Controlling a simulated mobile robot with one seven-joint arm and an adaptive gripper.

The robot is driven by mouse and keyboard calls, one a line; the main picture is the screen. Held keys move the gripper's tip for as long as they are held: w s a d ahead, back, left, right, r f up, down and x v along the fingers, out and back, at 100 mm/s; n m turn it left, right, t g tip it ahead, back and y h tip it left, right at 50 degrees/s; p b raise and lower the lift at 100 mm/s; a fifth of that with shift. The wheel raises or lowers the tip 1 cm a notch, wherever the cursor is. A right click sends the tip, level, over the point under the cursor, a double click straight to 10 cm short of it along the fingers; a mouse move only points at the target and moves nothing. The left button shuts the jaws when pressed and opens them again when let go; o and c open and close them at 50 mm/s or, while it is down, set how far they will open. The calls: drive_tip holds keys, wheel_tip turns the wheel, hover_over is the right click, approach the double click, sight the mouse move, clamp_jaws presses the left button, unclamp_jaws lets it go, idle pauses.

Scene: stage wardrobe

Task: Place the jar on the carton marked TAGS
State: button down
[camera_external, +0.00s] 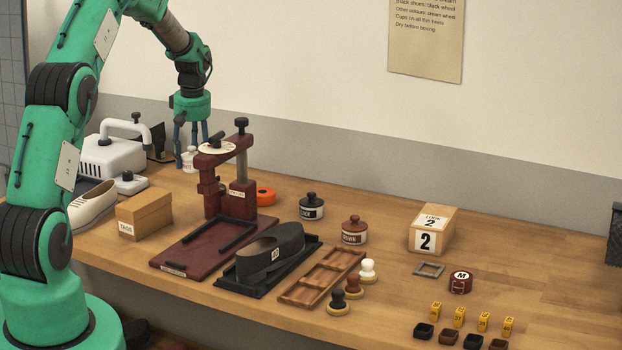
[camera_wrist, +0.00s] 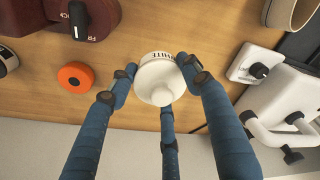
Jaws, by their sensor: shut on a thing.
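A small white jar (camera_wrist: 158,82) with a dark-lettered label sits between the blue fingers of my gripper (camera_wrist: 160,85) in the wrist view. My gripper is shut on it. In the external view the white jar (camera_external: 189,158) shows under my gripper (camera_external: 190,145) at the back left of the table; I cannot tell whether it touches the table. The brown carton marked TAGS (camera_external: 143,215) stands at the front left, nearer the camera than the jar. Its top looks clear.
A dark red press (camera_external: 243,195) stands right of the jar, with an orange ring (camera_external: 266,196) beyond. A white machine (camera_external: 112,155) and a cream shoe (camera_external: 92,205) are left, the shoe close to the carton. A black jar (camera_external: 311,207) and brown jar (camera_external: 354,231) stand right.

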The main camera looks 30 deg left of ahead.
drive_tip(key=s+r+p, duration=0.1)
drive_tip(key=s+p, duration=0.1)
drive_tip(key=s, duration=0.3)
drive_tip(key=s+r+p, duration=0.1)
drive_tip(key=s, duration=0.5)
drive_tip(key=s+r+p, duration=0.1)
drive_tip(key=s+p, duration=0.1)
drive_tip(key=s, duration=0.4)
drive_tip(key=shift+d+p, duration=0.2)
drive_tip(key=shift+p, duration=0.15)
drive_tip(key=s+d+p, duration=0.3)
drive_tip(key=s+p, duration=0.1)
drive_tip(key=s, duration=1.4)
drive_tip(key=shift+r+p, duration=0.35)
drive_tip(key=shift+r, duration=0.1)
drive_tip(key=shift+w+d, duration=0.1)
hover_over(143, 199)
drive_tip(key=shift+w+f+p, duration=0.2)
drive_tip(key=shift+f+p, duration=0.1)
drive_tip(key=shift+f, duration=0.45)
drive_tip(key=shift+f, duration=0.1)
